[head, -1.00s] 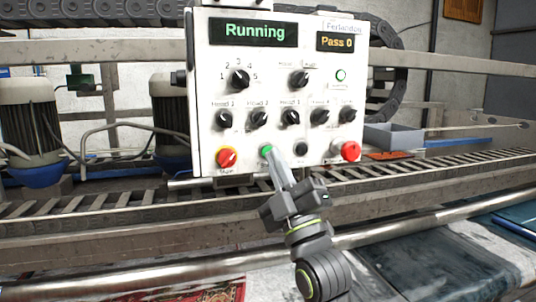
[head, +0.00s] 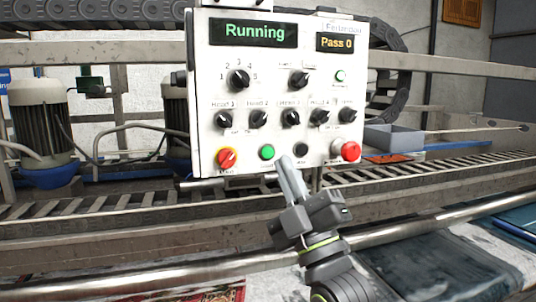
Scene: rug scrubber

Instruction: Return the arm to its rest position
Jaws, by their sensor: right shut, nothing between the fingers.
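My right gripper (head: 288,168) is in the lower middle of the head view, pointing up and left. Its fingers are shut with nothing between them. The fingertips are just right of the green button (head: 267,152) and below the black button (head: 302,151) on the white control panel (head: 205,95). The green button shows fully, with a visible gap between it and the fingers. The panel display (head: 254,32) reads "Running" and a smaller display (head: 336,43) reads "Pass 0". My left gripper is not in view.
A red button (head: 350,150) and a red-and-yellow switch (head: 227,158) sit at the panel's lower corners. Several black knobs are above. A metal roller (head: 180,272) crosses below the panel. A grey tray (head: 393,138) is at right. Rugs lie at the bottom.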

